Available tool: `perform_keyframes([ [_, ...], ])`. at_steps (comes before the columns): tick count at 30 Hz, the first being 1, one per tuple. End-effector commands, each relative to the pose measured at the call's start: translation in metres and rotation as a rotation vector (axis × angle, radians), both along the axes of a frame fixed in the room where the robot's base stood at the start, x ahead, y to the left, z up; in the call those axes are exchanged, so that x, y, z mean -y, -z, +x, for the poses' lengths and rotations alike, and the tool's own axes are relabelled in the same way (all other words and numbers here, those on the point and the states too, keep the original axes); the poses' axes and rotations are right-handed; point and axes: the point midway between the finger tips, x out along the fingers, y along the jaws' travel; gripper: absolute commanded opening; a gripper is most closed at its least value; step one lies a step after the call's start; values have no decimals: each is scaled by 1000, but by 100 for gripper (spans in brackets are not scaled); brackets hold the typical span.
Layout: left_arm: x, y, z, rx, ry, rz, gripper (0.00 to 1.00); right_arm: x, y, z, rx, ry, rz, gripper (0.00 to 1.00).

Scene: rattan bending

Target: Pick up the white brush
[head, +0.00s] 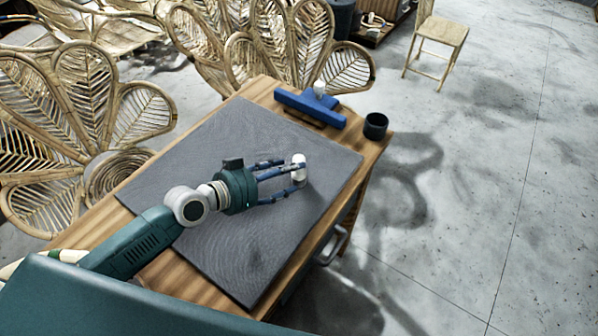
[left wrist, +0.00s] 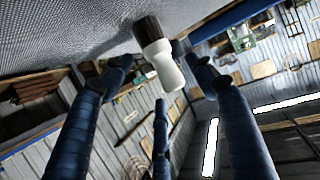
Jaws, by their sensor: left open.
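The white brush (head: 299,167) is on the grey mat (head: 238,125) of the wooden worktable. In the left wrist view the brush (left wrist: 162,60) shows a smooth white handle and a dark brown bristle end, which is close to the mat's surface. My left gripper (head: 291,176) reaches in from the left, low over the mat, with its blue fingers spread around the brush. In the left wrist view the fingers stand apart on several sides of the handle, and I see no clear contact. My right gripper is not in view.
A blue tool (head: 311,106) lies at the table's far edge, with a black cup (head: 375,126) at the far right corner. Rattan chairs (head: 75,125) crowd the left and back. A small wooden chair (head: 438,45) stands on the open concrete floor at right.

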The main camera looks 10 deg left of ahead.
Motion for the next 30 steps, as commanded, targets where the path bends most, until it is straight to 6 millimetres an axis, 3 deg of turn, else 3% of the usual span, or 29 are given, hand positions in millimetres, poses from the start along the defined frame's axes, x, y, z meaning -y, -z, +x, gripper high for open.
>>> perform_keyframes([
  [9,26,13,32,1,-2,-2,58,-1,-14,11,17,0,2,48],
  [18,30,18,36,0,0,0,58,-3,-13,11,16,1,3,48],
  [19,30,18,36,0,0,0,56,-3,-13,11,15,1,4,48],
  [26,30,18,36,1,-1,0,10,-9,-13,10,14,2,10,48],
  [30,29,17,37,2,-1,0,9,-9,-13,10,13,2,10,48],
])
